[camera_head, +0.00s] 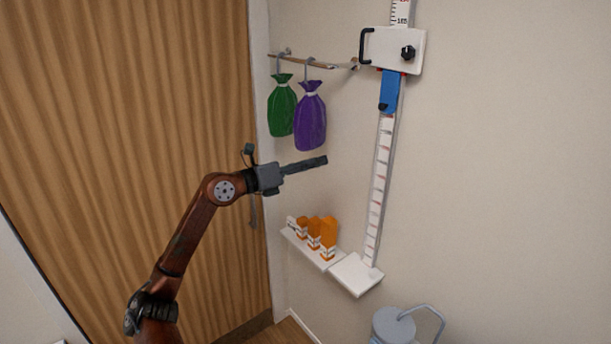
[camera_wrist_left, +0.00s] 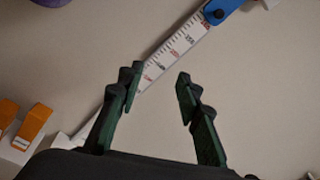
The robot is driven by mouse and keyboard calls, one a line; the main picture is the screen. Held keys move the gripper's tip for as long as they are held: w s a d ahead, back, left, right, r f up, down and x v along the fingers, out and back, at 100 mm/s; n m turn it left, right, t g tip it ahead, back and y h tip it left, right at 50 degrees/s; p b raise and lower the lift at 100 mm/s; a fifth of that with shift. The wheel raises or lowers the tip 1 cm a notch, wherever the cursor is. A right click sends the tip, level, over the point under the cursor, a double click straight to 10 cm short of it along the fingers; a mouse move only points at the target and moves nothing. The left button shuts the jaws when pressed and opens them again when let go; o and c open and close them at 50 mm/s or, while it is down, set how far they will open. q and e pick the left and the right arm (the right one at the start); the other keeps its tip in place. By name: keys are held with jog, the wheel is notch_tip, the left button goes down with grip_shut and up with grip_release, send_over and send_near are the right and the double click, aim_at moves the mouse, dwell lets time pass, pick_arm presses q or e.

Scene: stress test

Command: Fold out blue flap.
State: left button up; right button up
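The blue flap (camera_head: 389,92) lies along the wall-mounted height scale, just below a white carriage block with a black handle and knob. A dark round knob shows near its lower end. In the left wrist view the blue flap (camera_wrist_left: 222,8) is cut by the top edge, right of centre. My left gripper (camera_head: 325,161) is left of the scale and lower than the flap, apart from it. In the wrist view its fingers (camera_wrist_left: 158,82) are spread with nothing between them; the ruler passes behind them. My right gripper is in neither view.
Green (camera_head: 282,106) and purple (camera_head: 310,116) bags hang from a rail above my left gripper. A white shelf (camera_head: 300,243) holds several orange-and-white boxes beside the scale's base plate (camera_head: 357,274). A grey bin (camera_head: 392,327) stands below. The wall right of the scale is clear.

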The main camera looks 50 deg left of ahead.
pick_arm(q)
jog(key=f, duration=0.1)
jog(key=a+f, duration=0.1)
jog(key=f+n, duration=0.1)
jog(key=shift+w+a+f, duration=0.1)
jog(key=shift+w+a, duration=0.15)
jog(key=shift+w, duration=0.15)
